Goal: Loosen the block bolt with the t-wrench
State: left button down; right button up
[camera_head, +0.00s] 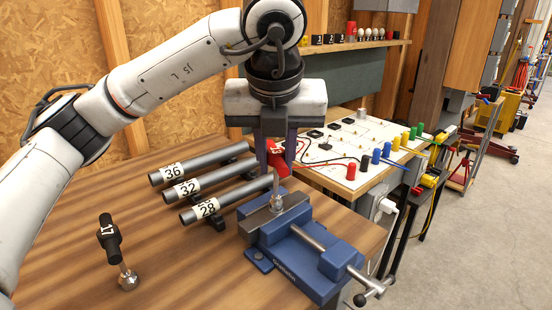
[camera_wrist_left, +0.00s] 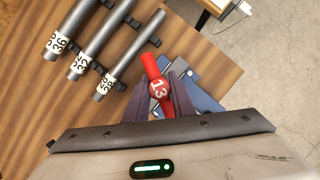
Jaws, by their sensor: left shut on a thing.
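My left gripper (camera_head: 277,160) is shut on the red handle of the t-wrench (camera_head: 279,167) marked 13, above the blue vise. The red handle also shows between the fingers (camera_wrist_left: 164,93) in the left wrist view (camera_wrist_left: 157,87). The wrench's metal shaft runs down, slightly tilted, to the silver block (camera_head: 262,219) clamped in the vise (camera_head: 290,257). Its lower end meets the block's top at the bolt spot; the bolt is hidden or too small to tell, so I cannot tell if the socket is seated. My right gripper is not in view.
A black t-wrench (camera_head: 109,240) marked 17 stands at the left of the wooden bench. Grey tubes labelled 36 (camera_head: 200,161), 32 (camera_head: 208,180) and 28 (camera_head: 225,203) lie left of the vise. A white board (camera_head: 340,151) with wires and coloured posts stands behind.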

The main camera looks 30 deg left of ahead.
pick_arm(q)
jog(key=shift+f, duration=0.35)
jog(key=n+p, duration=0.2)
jog(key=p, duration=0.1)
jog(key=shift+s+d+r+n+g+y, duration=0.1)
jog(key=shift+r+n+g+y, duration=0.3)
jog(key=n+p, duration=0.2)
jog(key=shift+f+n+g+y, duration=0.1)
jog(key=shift+n+g+y, duration=0.2)
jog(key=shift+g, duration=0.1)
jog(key=shift+f+n+p, duration=0.15)
jog(key=shift+n+p, duration=0.35)
jog(key=shift+p, duration=0.05)
jog(key=shift+f+n+g, duration=0.25)
jog(key=shift+n+g, duration=0.05)
jog(key=shift+s, duration=0.1)
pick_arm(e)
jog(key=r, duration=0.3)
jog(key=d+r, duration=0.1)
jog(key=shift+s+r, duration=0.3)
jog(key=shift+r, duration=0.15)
